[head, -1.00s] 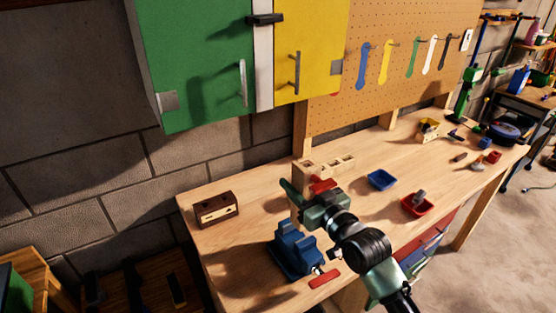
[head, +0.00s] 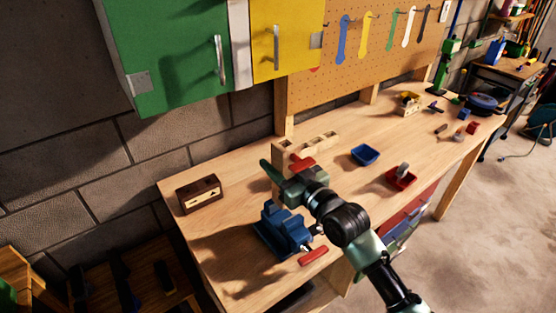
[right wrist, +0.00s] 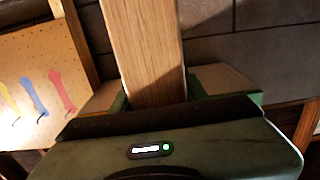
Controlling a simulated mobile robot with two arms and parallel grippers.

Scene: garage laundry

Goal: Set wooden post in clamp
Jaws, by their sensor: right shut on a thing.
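The wooden post (right wrist: 145,50) stands out between the two fingers of my right gripper (right wrist: 155,95) in the right wrist view. In the head view my right gripper (head: 284,172) is shut across the pale upright post (head: 281,157), above and behind the clamp. The clamp is a blue vise (head: 281,233) with a red handle (head: 313,256) near the bench's front left edge. The post appears apart from the vise, but my gripper and arm partly hide the gap. My left gripper is not in view.
A brown wooden box (head: 200,194) sits left on the bench (head: 350,190). A holed wood block (head: 320,141) is behind my gripper. A blue tray (head: 365,154) and a red tray (head: 401,178) lie to the right. Green and yellow cabinets (head: 165,60) hang above.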

